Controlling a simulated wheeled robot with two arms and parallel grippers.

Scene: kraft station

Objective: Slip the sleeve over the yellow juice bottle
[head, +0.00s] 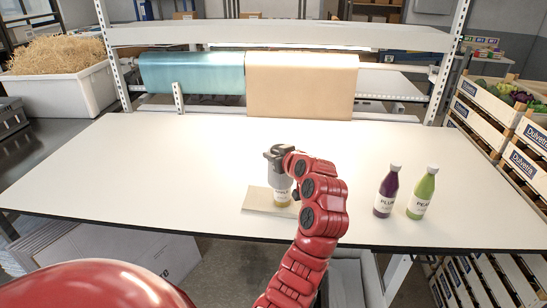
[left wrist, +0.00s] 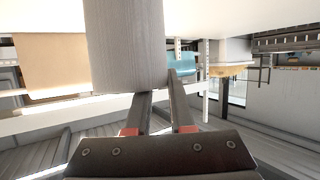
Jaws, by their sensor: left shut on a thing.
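My left gripper (head: 274,155) is shut on the grey sleeve (head: 281,179), near its top edge, above the small board. In the left wrist view the sleeve (left wrist: 125,45) is a large pale grey cylinder, with one finger of the gripper (left wrist: 157,92) along its right side and the other meeting its rim. The yellow juice bottle (head: 282,203) shows only as a short band with part of a label directly below the sleeve. The rest of it is hidden, seemingly inside the sleeve. The bottle stands upright on a thin beige board (head: 256,202). My right gripper is not in view.
A purple bottle (head: 386,194) and a green bottle (head: 422,194) stand to the right on the white table (head: 150,170). Teal (head: 192,73) and brown (head: 301,85) paper rolls hang at the back. The left and middle-back tabletop is clear.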

